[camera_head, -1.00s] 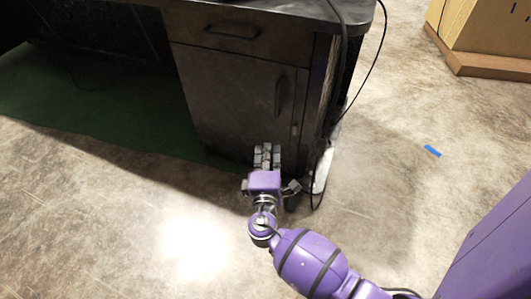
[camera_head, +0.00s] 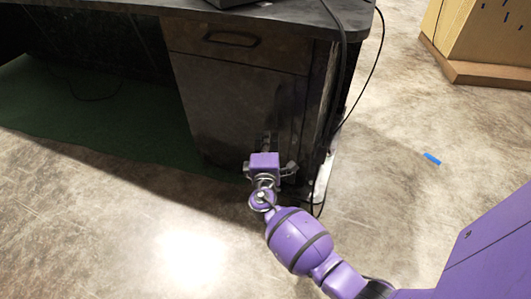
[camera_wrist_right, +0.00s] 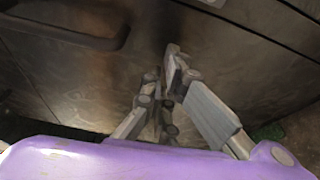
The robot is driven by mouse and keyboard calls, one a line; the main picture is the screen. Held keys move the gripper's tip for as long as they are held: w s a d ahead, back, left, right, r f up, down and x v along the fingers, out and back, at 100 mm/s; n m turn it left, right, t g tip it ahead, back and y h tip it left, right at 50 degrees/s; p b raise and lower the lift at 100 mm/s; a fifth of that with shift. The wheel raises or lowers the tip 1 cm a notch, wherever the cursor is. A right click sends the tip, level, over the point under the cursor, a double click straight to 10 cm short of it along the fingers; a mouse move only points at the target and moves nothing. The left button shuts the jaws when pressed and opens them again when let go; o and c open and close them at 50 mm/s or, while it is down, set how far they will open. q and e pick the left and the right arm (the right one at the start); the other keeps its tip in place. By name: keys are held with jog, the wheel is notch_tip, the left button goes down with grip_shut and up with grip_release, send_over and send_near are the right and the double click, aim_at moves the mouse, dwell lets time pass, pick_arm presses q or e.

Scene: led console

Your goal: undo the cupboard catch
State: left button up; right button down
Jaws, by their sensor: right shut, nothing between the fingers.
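The cupboard door (camera_head: 230,100) is the dark front of the desk pedestal, below a drawer; it looks closed. In the right wrist view a dark bar handle (camera_wrist_right: 75,35) is on the door at upper left. My right gripper (camera_head: 267,143) is low in front of the door, near its right side. In the right wrist view the gripper (camera_wrist_right: 168,82) has its fingers together with nothing between them, close to the door face; I cannot tell whether they touch. A pale strip (camera_wrist_right: 215,2) shows at the top edge; I cannot tell whether it is the catch. My left gripper is out of view.
The drawer (camera_head: 235,42) has a dark handle. Black cables (camera_head: 365,85) hang along the desk's right side. A green mat (camera_head: 80,120) lies under the desk. A wooden box (camera_head: 485,40) stands at upper right. The floor in front is clear.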

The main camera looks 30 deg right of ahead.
aim_at(295, 139)
jog(key=s+d, duration=0.2)
jog(key=s, duration=0.1)
jog(key=shift+s+d+r, duration=0.15)
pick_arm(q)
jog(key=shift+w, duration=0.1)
pick_arm(e)
jog(key=shift+s+d+r, duration=0.2)
jog(key=shift+s+d, duration=0.15)
jog(key=shift+s, duration=0.1)
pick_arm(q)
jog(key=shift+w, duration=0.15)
pick_arm(e)
jog(key=shift+w, duration=0.1)
